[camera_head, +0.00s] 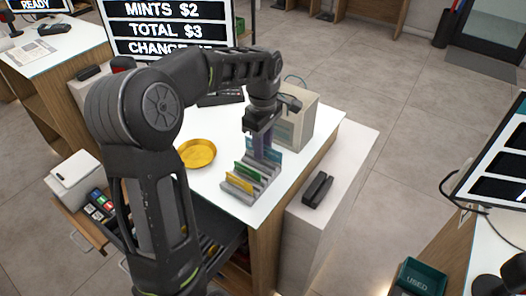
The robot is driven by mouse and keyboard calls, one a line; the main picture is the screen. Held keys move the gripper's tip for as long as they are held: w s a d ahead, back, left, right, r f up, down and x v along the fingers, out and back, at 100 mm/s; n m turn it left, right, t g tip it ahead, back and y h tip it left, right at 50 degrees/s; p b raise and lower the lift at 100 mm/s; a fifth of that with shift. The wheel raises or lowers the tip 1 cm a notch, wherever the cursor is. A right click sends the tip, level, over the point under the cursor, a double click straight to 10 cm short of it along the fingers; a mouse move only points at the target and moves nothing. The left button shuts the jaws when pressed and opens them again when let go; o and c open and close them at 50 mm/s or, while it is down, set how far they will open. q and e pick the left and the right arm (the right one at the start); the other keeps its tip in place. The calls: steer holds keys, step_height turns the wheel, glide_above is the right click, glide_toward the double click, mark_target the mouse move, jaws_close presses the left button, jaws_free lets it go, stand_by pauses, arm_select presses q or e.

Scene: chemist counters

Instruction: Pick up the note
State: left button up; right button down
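A grey stepped rack (238,196) on the white counter holds upright notes. A yellow note (240,182) is at the front, a green note (247,172) behind it, and bluish and purple notes (263,147) are at the back. My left gripper (262,140) points down over the back of the rack, at the purple note. Its fingers partly cover that note, and whether they are closed on it cannot be told. My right gripper is not in view.
A yellow bowl (197,153) stands left of the rack. A beige box-shaped machine (297,122) stands behind it. A black device (317,189) lies on the lower white ledge to the right. An open drawer (88,215) with coloured items is at lower left.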

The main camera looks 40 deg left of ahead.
arm_select(q)
steer(key=shift+c, duration=0.2)
jaws_close()
stand_by(0.5)
